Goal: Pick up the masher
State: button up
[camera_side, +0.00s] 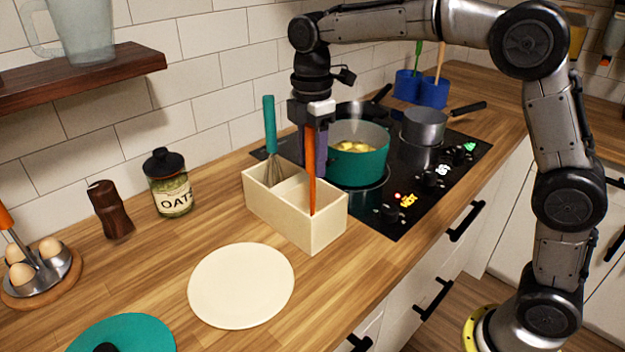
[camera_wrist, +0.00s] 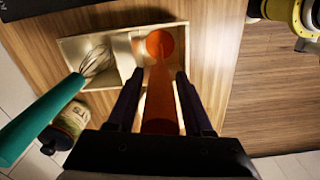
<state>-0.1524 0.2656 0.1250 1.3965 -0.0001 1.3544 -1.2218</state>
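The masher appears to be the orange tool (camera_side: 312,190) standing upright in the right compartment of a cream two-part box (camera_side: 325,232). In the wrist view its orange handle (camera_wrist: 160,85) runs down into the box to a round orange end. My gripper (camera_side: 311,168) points down above the box. Its dark fingers (camera_wrist: 158,78) are apart on either side of the handle, with a gap showing on both sides. The tool's lower part is hidden by the box wall in the side view.
A teal-handled whisk (camera_side: 269,135) stands in the left compartment. A teal pot (camera_side: 357,165) on the stove is close behind my gripper. A cream round board (camera_side: 241,287) lies in front of the box. An oats jar (camera_side: 169,185) and brown grinder (camera_side: 110,210) stand left.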

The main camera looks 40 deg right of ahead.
grip_shut()
jog(key=shift+r, duration=0.1)
